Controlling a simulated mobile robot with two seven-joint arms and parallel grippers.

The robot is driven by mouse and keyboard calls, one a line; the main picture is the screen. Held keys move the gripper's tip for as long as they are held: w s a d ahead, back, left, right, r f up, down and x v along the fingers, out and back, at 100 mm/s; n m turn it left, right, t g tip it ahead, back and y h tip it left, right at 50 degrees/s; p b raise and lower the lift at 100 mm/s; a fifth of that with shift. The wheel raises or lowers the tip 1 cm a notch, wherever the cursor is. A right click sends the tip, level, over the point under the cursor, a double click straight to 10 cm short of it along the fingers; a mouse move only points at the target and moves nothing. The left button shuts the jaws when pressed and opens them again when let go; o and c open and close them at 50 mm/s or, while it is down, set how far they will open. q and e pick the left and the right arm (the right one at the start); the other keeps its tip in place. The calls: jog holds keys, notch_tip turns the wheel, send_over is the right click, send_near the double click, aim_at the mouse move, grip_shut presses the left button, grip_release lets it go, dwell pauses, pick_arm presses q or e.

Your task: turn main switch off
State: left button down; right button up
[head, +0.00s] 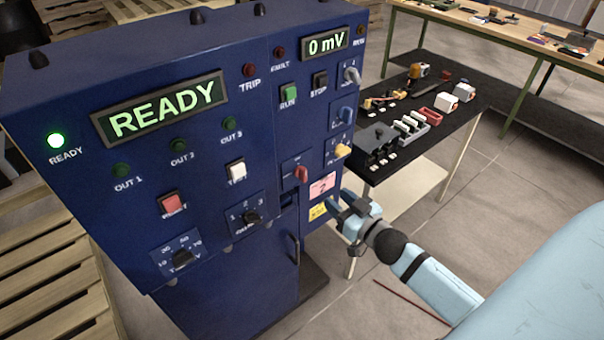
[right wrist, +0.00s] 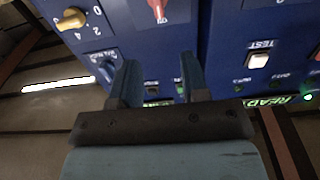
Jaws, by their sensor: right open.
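A tall blue cabinet (head: 110,210) stands in front of me. A red switch handle (head: 301,173) sits on its right-hand panel, above a pink label. Its lettering is too small to read, so I cannot confirm it is the main switch. The red handle (right wrist: 157,9) also shows at the top of the right wrist view, pointing nearly along the picture's vertical. My right gripper (head: 343,207) is open and empty, low by the cabinet's right side near the yellow label. Its two fingers (right wrist: 160,80) are apart, with nothing between them. My left gripper is out of view.
A yellow knob (head: 342,151) and a blue knob (head: 345,115) sit close to the red handle. A black-topped table (head: 455,120) with parts stands right of the cabinet. Floor shows beyond my right arm.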

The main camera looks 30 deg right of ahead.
aim_at(306, 172)
jog(key=w, duration=0.3)
jog(key=w+p, duration=0.1)
jog(key=w, duration=0.3)
jog(key=w+p, duration=0.1)
jog(key=w, duration=0.3)
jog(key=shift+w+a+r, duration=0.1)
jog(key=shift+w+a, duration=0.1)
jog(key=shift+a, duration=0.2)
jog(key=shift+w+a, duration=0.1)
jog(key=shift+w, duration=0.65)
jog(key=c, duration=0.6)
